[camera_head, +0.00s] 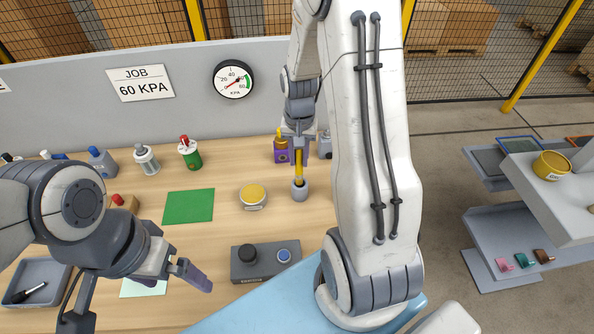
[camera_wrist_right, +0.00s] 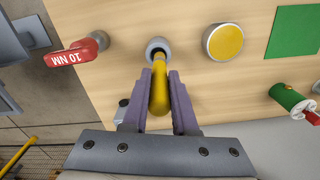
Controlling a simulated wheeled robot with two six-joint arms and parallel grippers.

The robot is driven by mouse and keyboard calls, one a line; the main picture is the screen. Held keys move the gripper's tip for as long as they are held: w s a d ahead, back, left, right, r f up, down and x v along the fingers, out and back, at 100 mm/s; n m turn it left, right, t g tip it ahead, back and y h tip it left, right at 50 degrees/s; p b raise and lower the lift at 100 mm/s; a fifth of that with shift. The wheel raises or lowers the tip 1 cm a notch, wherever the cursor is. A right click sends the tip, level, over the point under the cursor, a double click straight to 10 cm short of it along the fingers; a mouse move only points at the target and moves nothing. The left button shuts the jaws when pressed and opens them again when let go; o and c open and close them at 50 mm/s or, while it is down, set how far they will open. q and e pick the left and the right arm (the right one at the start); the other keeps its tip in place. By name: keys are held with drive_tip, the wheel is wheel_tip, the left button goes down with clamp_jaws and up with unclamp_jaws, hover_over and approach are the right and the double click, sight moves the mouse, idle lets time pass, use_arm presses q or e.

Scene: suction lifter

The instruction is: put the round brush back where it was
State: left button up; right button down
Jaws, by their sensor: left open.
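My right gripper (camera_wrist_right: 160,85) has its fingers closed around a yellow handle (camera_wrist_right: 158,95). The handle points down into a small grey cup (camera_head: 299,190) on the workbench, which also shows in the right wrist view (camera_wrist_right: 158,46). The lower end is inside the cup and hidden, so I cannot see bristles or tell if this is the round brush. A dark brush-like tool (camera_head: 30,293) lies in a grey tray (camera_head: 52,272) at the bench's left. My left gripper (camera_head: 178,272) is open and empty above the front left of the bench.
A yellow-lidded tin (camera_head: 253,196), a green mat (camera_head: 189,206) and a dark control box (camera_head: 266,261) stand near the cup. A red "10 NM" tool (camera_wrist_right: 78,52) is beside it. Several bottles line the back left. A grey wall backs the bench.

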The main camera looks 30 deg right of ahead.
sight(300, 175)
wheel_tip(300, 175, down, 5)
drive_tip(key=shift+s+p, duration=0.15)
drive_tip(key=shift+p, duration=0.25)
drive_tip(key=shift+f, duration=0.1)
drive_tip(key=shift+f, duration=0.1)
drive_tip(key=shift+f, duration=0.15)
drive_tip(key=c, duration=0.7)
unclamp_jaws()
